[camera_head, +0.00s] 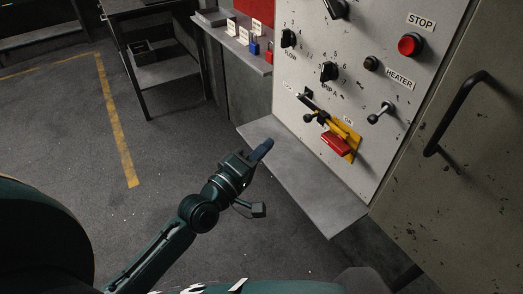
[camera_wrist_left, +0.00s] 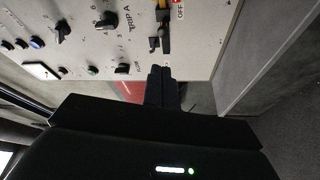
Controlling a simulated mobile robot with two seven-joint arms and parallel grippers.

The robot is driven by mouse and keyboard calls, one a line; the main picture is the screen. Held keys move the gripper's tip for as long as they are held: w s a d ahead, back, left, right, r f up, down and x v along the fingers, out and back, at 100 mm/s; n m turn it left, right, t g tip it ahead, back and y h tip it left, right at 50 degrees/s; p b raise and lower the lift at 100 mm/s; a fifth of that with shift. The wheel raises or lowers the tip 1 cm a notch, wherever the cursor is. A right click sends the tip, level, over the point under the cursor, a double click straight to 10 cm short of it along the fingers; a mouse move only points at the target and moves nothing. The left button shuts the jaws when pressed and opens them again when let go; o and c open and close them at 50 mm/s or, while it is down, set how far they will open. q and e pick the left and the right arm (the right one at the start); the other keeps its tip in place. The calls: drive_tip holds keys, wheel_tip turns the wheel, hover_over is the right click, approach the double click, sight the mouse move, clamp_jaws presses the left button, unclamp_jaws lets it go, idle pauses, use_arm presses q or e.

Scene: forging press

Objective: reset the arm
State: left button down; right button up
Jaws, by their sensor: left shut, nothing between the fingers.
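My left arm reaches in from the lower left in the head view. Its gripper (camera_head: 264,147) is shut and empty, above the left part of the grey ledge and apart from the panel. In the left wrist view the shut fingers (camera_wrist_left: 162,75) point at the control panel (camera_wrist_left: 95,50). The panel (camera_head: 310,70) carries a lever with a red handle (camera_head: 335,145) on a yellow plate, right of my gripper. A black part of a switch (camera_wrist_left: 162,38) with an OFF label shows just beyond the fingertips in the wrist view. My right gripper is not in view.
The grey ledge (camera_head: 300,185) juts out below the panel. A red STOP button (camera_head: 410,44), black knobs (camera_head: 329,72) and a toggle (camera_head: 380,113) stick out of it. A shelf with padlocks (camera_head: 254,48) is at the back. A cabinet handle (camera_head: 455,112) is at right. Floor at left is open.

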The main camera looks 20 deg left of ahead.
use_arm(q)
drive_tip(key=shift+s+a, duration=0.1)
drive_tip(key=shift+s, duration=0.15)
idle(0.3)
